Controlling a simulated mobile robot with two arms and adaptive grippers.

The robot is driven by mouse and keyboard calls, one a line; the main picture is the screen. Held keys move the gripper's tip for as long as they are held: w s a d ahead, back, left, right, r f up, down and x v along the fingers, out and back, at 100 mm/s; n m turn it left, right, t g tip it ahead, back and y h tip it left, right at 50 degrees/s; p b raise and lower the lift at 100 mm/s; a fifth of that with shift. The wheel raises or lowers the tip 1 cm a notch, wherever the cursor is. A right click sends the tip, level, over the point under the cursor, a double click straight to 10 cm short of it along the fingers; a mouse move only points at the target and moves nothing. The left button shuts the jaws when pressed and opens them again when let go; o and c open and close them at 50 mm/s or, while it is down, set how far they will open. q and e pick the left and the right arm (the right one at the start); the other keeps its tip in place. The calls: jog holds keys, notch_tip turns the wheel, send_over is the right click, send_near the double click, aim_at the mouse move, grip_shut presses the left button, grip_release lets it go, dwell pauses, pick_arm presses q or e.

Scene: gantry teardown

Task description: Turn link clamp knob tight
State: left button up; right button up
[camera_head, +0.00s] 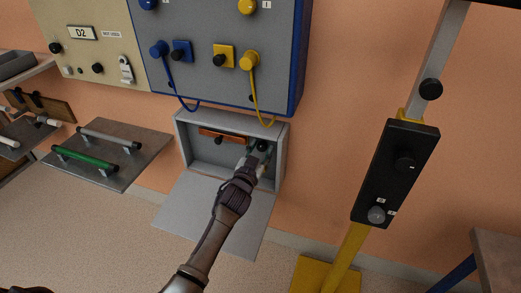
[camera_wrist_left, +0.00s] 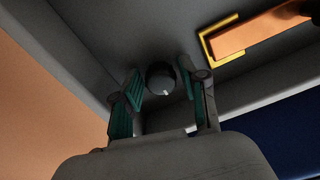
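A small dark round knob (camera_wrist_left: 160,77) with a white mark sits on the inner back wall of an open grey box (camera_head: 181,134). In the head view the knob shows as a dark spot (camera_head: 263,145) at the right side of the box. An orange-brown link bar (camera_head: 224,135) lies on the box's back wall, with its end in a yellow bracket (camera_wrist_left: 208,46). My left gripper (camera_head: 257,155) reaches into the box. In the left wrist view its teal-padded fingers (camera_wrist_left: 160,92) are apart, one on each side of the knob, with gaps showing. My right gripper is not in view.
The box's lid (camera_head: 215,210) hangs open below it. A panel with blue and yellow plugs (camera_head: 215,85) and hanging cables is above. A shelf with green and grey handles (camera_head: 120,165) is at left. A black control box (camera_head: 398,180) on a yellow post stands right.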

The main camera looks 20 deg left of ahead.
pick_arm(q)
grip_shut()
